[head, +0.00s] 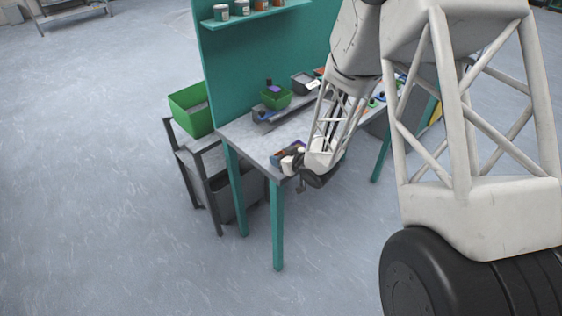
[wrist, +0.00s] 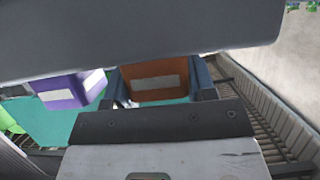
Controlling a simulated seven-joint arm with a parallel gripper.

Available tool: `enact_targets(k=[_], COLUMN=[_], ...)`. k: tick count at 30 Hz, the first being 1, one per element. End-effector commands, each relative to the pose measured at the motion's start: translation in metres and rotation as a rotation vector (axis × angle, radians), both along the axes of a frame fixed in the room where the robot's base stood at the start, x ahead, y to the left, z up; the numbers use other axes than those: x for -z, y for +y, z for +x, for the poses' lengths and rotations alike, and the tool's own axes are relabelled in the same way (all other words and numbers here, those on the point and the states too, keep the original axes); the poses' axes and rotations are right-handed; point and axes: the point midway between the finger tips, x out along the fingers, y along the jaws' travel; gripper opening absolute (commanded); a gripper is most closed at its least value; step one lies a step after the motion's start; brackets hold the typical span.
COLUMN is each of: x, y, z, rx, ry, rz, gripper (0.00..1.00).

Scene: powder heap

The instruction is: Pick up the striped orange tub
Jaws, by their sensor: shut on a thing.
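The striped orange tub (wrist: 152,70) is in the wrist view, brownish orange with a pale band across its side. It sits between the two dark fingers of my gripper (wrist: 158,84), which is shut on it. A large grey surface in the foreground hides its upper part. In the head view my gripper (head: 292,164) is at the near end of the workbench, and the tub is too small and covered there to make out clearly. I cannot tell whether it is clear of the surface below.
A purple tub (wrist: 72,91) with a white band lies left of the orange one. The teal-legged workbench (head: 249,139) carries a green bin (head: 276,98) and other small containers further back. A dark cart with a large green bin (head: 188,108) stands to its left.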

Motion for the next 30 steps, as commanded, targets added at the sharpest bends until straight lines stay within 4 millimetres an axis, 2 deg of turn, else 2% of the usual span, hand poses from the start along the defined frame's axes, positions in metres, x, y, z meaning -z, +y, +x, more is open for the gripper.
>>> enact_targets(k=[14,20,24,30], x=[-0.007,-0.021,-0.037,-0.039], y=[0.0,0.0,0.0,-0.009], z=[0.0,0.0,0.0,-0.031], rx=[0.0,0.001,0.001,0.001], ry=[-0.001,-0.001,-0.002,0.0], rz=[0.0,0.0,0.0,0.0], gripper=[0.26,0.26,0.26,0.26])
